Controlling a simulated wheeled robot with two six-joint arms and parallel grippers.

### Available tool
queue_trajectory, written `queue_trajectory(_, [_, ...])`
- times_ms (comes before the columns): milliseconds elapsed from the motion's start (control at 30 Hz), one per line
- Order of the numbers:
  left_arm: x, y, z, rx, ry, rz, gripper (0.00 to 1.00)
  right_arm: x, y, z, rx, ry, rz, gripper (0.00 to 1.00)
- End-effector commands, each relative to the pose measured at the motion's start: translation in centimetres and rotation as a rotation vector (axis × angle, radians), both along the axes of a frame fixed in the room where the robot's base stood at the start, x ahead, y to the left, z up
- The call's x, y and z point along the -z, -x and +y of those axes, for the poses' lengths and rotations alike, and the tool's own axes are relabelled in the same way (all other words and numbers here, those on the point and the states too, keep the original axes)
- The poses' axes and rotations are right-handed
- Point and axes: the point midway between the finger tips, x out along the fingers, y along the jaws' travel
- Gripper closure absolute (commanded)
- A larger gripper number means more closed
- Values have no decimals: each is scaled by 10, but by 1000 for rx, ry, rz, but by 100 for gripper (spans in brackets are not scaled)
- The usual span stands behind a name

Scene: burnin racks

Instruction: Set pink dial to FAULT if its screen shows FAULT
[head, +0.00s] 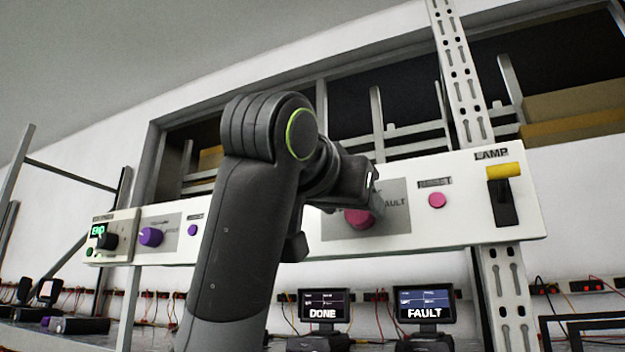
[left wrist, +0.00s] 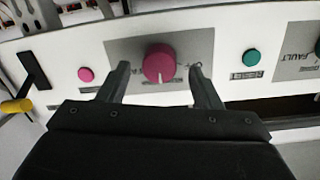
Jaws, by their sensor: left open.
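The pink dial (head: 358,219) is on a grey plate on the white panel, with part of a FAULT label to its right. In the left wrist view, which shows the panel upside down, the pink dial (left wrist: 160,64) has a white mark on its lower edge. My left gripper (left wrist: 159,70) is open, with one finger on each side of the dial and a gap visible on both sides. In the head view my left gripper (head: 368,185) partly covers the dial's plate. One screen (head: 424,303) reads FAULT and another (head: 323,305) reads DONE; which belongs to the pink dial is unclear.
A pink button (head: 437,200) and a yellow-handled LAMP lever (head: 504,190) are right of the dial. A purple dial (head: 151,237) and a black knob (head: 107,241) are at the panel's left. A teal button (left wrist: 251,57) shows in the wrist view. My left arm hides the panel's middle.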

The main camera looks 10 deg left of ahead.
Motion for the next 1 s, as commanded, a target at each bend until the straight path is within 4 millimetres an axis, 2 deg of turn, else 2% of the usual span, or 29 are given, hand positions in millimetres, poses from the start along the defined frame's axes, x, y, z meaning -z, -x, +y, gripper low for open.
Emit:
queue_trajectory(33, [4,12,4,-1,1,-6,41,12,0,0,0,0,0,64])
queue_trajectory(100, [3,28,10,-1,2,-7,41,21,0,0,0,0,0,64])
queue_trajectory(500, [-3,117,42,0,1,-4,41,67,0,1,0,-1,0,64])
queue_trajectory(733, [-6,133,47,0,0,-1,41,84,0,2,1,-2,0,64])
queue_trajectory(1000, [-10,139,49,0,0,-1,41,88,0,2,1,-2,0,64])
